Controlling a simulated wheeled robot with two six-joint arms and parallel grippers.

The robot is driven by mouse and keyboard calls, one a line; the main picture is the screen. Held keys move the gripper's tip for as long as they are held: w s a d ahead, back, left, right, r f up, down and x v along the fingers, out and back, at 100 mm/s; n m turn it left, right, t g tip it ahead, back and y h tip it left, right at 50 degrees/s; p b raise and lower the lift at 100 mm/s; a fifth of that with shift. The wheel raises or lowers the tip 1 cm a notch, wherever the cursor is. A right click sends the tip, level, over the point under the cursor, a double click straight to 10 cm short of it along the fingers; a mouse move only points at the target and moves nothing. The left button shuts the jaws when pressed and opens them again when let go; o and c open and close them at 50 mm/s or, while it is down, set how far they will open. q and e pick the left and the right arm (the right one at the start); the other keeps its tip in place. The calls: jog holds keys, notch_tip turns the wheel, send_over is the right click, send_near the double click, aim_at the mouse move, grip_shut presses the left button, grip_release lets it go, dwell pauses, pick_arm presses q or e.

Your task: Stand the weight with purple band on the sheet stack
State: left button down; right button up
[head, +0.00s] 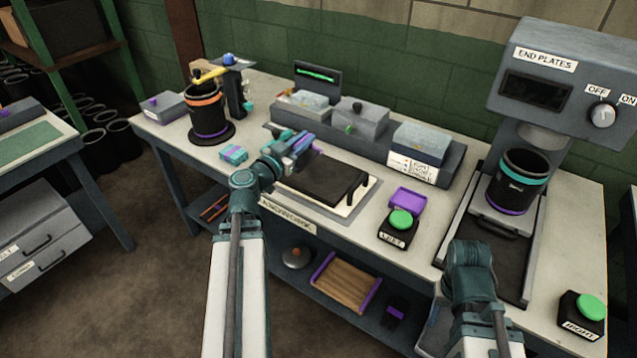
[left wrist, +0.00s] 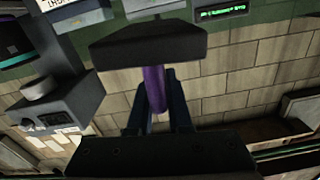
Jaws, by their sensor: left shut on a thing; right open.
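My left gripper (head: 305,146) is shut on a dark piece with a purple part, which I take to be the weight with the purple band. In the left wrist view the purple part (left wrist: 154,88) is between the fingers, below a broad dark block (left wrist: 148,44). In the head view the gripper mostly hides it. The black sheet stack (head: 320,182) lies flat on a pale board on the bench, below and just right of my left gripper. My right gripper (head: 470,254) is open at the bench's front right; its fingertips are hard to make out.
Grey bins (head: 360,122) line the back. The end-plates press (head: 545,90) stands at right.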

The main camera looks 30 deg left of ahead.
pick_arm(q)
jog(key=s+a+f+b, duration=0.4)
jog(key=a+f, duration=0.2)
jog(key=b, duration=0.6)
send_over(318, 170)
jog(key=shift+n, duration=0.4)
notch_tip(318, 170, down, 5)
jog(key=shift+s+f, duration=0.1)
pick_arm(e)
notch_tip(318, 170, down, 11)
jog(key=shift+f, duration=0.1)
pick_arm(q)
jog(key=shift+f, duration=0.35)
pick_arm(e)
jog(key=shift+f, duration=0.4)
pick_arm(q)
jog(key=shift+f+b, duration=0.25)
jog(key=shift+b, duration=0.15)
pick_arm(e)
jog(key=shift+f, duration=0.25)
pick_arm(q)
jog(key=shift+r, duration=0.1)
jog(key=c, duration=0.8)
grip_release()
jog(key=shift+c, duration=0.2)
